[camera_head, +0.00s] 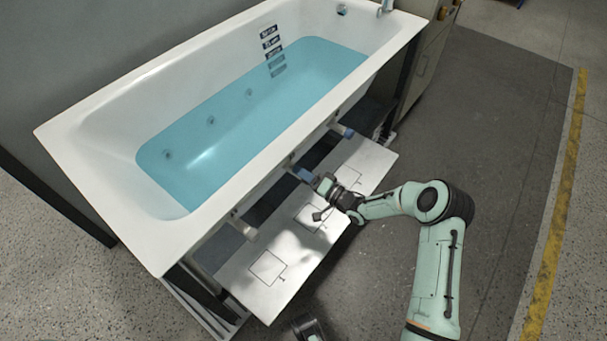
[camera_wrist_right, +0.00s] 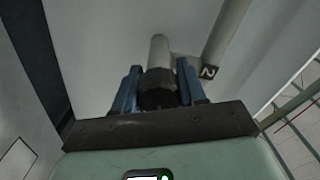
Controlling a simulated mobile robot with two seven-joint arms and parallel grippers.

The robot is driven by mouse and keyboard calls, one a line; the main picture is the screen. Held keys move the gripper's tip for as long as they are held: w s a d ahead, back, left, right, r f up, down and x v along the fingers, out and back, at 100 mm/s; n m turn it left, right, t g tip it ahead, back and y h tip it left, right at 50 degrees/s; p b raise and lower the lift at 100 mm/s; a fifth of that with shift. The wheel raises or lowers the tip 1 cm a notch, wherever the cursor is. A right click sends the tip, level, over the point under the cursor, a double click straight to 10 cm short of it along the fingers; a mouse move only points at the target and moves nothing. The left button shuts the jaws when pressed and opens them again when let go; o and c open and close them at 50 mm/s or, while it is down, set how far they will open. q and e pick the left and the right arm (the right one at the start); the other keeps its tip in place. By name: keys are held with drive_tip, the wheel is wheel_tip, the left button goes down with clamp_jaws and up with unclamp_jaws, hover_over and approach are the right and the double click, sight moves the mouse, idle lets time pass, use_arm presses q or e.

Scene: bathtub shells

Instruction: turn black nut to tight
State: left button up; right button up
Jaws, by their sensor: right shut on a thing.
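In the right wrist view, a black ribbed nut (camera_wrist_right: 158,92) sits around a pale pipe (camera_wrist_right: 160,50) under the tub. My right gripper (camera_wrist_right: 157,84) has its blue fingers on both sides of the nut and is shut on it. In the head view, the right gripper (camera_head: 303,174) reaches in under the front rim of the white bathtub (camera_head: 125,190). The nut is hidden there.
A white panel (camera_head: 230,278) with outlined squares lies below the tub's front side. Other pipe ends (camera_head: 246,231) stick out under the rim. The grey floor (camera_head: 500,130) to the right is clear.

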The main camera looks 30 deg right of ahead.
use_arm(q)
drive_tip(key=shift+s+r, duration=0.1)
use_arm(e)
drive_tip(key=shift+m, duration=1.1)
drive_tip(key=shift+d, duration=0.1)
drive_tip(key=o, duration=1)
drive_tip(key=shift+o, duration=0.2)
drive_tip(key=shift+s, duration=0.1)
use_arm(q)
drive_tip(key=shift+g+h, duration=0.3)
drive_tip(key=shift+g, duration=0.3)
drive_tip(key=s+r, duration=0.1)
drive_tip(key=s+d+p, duration=0.1)
drive_tip(key=s+r+p, duration=0.1)
drive_tip(key=shift+s+d+r, duration=0.25)
drive_tip(key=shift+d+r, duration=0.05)
drive_tip(key=shift+d, duration=0.1)
use_arm(e)
drive_tip(key=v, duration=1.3)
drive_tip(key=shift+s, duration=0.15)
